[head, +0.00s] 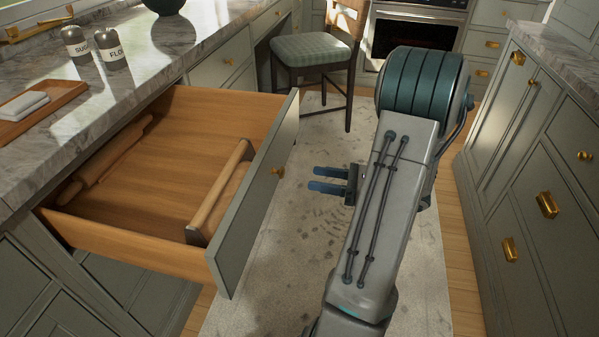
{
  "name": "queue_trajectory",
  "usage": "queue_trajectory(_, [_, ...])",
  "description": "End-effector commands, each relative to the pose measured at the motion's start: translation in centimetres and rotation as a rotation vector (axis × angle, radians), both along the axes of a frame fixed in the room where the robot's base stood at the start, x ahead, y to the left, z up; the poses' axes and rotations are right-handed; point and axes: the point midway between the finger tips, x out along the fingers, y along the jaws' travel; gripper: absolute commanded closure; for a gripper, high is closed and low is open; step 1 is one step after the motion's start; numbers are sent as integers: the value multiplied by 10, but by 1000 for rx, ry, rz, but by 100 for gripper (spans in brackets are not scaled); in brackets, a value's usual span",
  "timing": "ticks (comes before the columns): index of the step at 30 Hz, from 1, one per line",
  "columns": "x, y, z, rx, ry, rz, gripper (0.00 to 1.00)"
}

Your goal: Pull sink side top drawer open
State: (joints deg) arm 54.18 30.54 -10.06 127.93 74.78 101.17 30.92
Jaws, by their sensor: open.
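The sink side top drawer (262,192) is pulled far out from under the marble counter at the left. Its grey-green front carries a round brass knob (278,171). A wooden rolling pin (108,160) lies inside near the back, and a wooden block-like item with dark ends (222,190) lies near the front. My gripper (328,180) is to the right of the drawer front, its two blue fingers apart and pointing left toward it. It is clear of the knob and holds nothing.
A chair with a green checked seat (316,48) stands beyond the drawer. Cabinets with brass handles (530,170) line the right side. A pale rug (270,290) covers the floor between. Canisters (76,45) and a wooden tray (50,112) sit on the counter.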

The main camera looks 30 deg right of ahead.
Motion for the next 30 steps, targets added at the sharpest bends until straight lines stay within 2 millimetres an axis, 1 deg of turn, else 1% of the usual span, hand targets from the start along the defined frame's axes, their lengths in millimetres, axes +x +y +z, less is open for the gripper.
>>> queue_trajectory(1, [-8, -9, 1, 1, 1, -4, 50])
queue_trajectory(3, [-18, -18, 1, 0, 0, -3, 50])
queue_trajectory(6, [-29, -29, 0, 0, 1, -2, 50])
queue_trajectory(10, [-37, -37, 0, -1, -1, 0, 50])
queue_trajectory(15, [-40, -40, 0, 0, 0, 2, 50])
queue_trajectory(30, [-39, -38, 1, -3, 0, 5, 50])
